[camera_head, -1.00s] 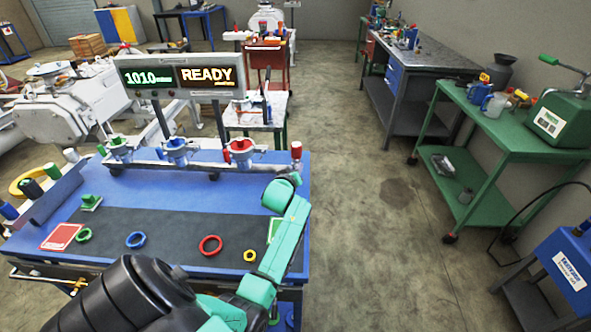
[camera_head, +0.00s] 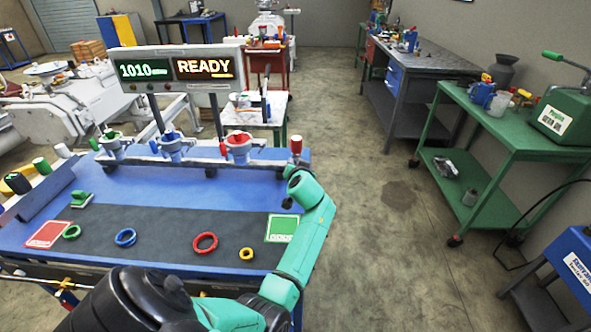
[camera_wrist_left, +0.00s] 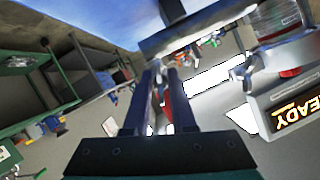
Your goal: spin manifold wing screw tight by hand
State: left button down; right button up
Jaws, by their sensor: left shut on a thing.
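The manifold (camera_head: 268,167) is a pale bar along the back of the blue table, carrying green, blue and red clamp-like fittings. A red-topped knob (camera_head: 296,146) stands upright at its right end. My left gripper (camera_head: 293,172) is at that right end, just below the knob, mostly hidden by its own teal wrist. In the left wrist view its two dark fingers (camera_wrist_left: 163,80) are shut on a small part by the manifold bar (camera_wrist_left: 195,32). The part appears to be the wing screw, but its shape is largely hidden. My right gripper is out of view.
A display (camera_head: 180,68) reading 1010 and READY stands above the manifold. Green, blue, red (camera_head: 205,243) and yellow rings lie on the dark mat, between a red card (camera_head: 47,234) and a green card (camera_head: 282,228). The floor to the right is open, up to a green bench (camera_head: 500,140).

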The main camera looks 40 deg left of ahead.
pick_arm(q)
jog(key=shift+f+m+b, duration=0.25)
jog(key=shift+m+b, duration=0.1)
jog(key=shift+m, duration=0.05)
jog(key=shift+y, duration=0.3)
jog(key=shift+r, duration=0.1)
jog(key=c, duration=1)
grip_release()
jog(key=shift+d+r, duration=0.1)
